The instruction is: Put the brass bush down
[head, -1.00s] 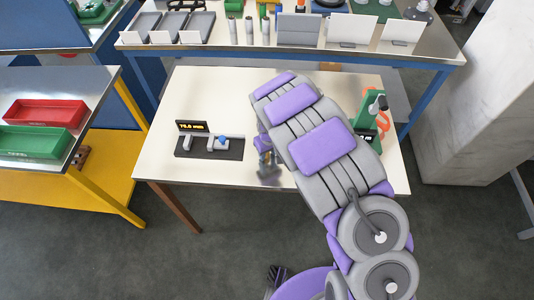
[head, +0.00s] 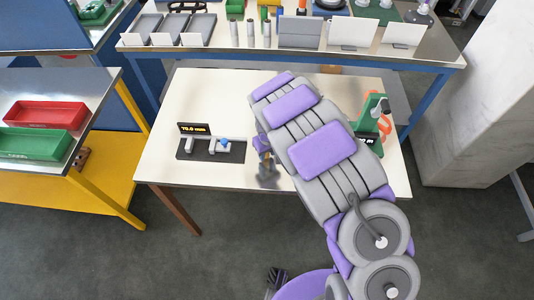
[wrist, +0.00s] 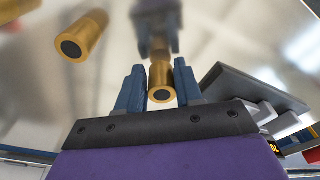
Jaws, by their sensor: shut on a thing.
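In the wrist view my gripper (wrist: 158,90) has its two blue fingers shut on a brass bush (wrist: 161,94), a short gold cylinder with a dark bore facing the camera. In the head view my gripper (head: 265,167) is low over the front part of the cream table (head: 212,95), right of the measuring gauge (head: 211,155). The held bush is not clear there. The glossy tabletop mirrors the fingers in the wrist view; whether the bush touches it I cannot tell. A second brass bush (wrist: 83,37) shows at upper left, apart from my gripper.
The gauge display reads about 70.0 mm. A green stand (head: 371,125) is at the table's right, behind my arm. A raised bench (head: 220,55) with trays and cards runs along the back. Red (head: 45,112) and green (head: 35,144) bins are at left.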

